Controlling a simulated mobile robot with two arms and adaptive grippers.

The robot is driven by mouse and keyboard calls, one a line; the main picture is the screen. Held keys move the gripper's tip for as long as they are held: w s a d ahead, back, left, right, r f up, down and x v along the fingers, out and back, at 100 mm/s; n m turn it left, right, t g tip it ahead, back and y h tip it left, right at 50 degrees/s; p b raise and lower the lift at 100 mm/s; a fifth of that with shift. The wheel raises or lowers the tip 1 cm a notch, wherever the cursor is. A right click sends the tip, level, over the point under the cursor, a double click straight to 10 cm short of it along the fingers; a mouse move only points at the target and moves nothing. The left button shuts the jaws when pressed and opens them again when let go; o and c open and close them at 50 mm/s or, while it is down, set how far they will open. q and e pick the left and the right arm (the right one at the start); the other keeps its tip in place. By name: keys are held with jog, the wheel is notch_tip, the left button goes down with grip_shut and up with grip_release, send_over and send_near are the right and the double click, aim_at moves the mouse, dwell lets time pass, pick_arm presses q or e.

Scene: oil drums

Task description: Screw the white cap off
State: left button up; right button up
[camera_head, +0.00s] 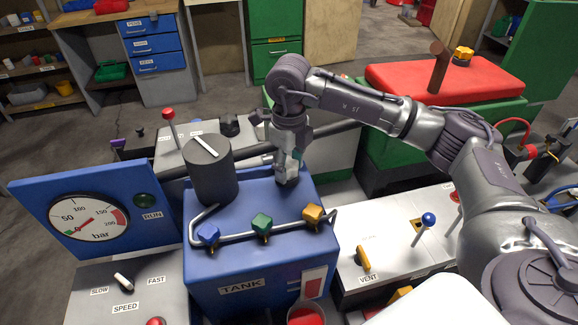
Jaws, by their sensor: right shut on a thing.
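The blue tank (245,268) stands in the middle, with a "TANK" label on its front. My right gripper (286,178) reaches down to the back right of the tank's top. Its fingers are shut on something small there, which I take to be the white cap. The fingers hide most of it, so its shape and seating cannot be made out. My left gripper is not in view.
A dark grey cylinder (210,172) with a white bar on top stands left of my right gripper. A pipe with blue, green and orange knobs (262,224) crosses the tank's front. A gauge panel (90,215) stands left; a vent panel (385,240) lies right.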

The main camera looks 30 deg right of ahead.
jog(key=n+b, duration=0.1)
jog(key=n, duration=0.2)
jog(key=shift+w+d+f, duration=0.1)
jog(key=shift+f, duration=0.05)
jog(key=shift+r+n+b, duration=0.2)
jog(key=shift+n+b, duration=0.25)
jog(key=shift+n, duration=0.75)
jog(key=o, duration=1.2)
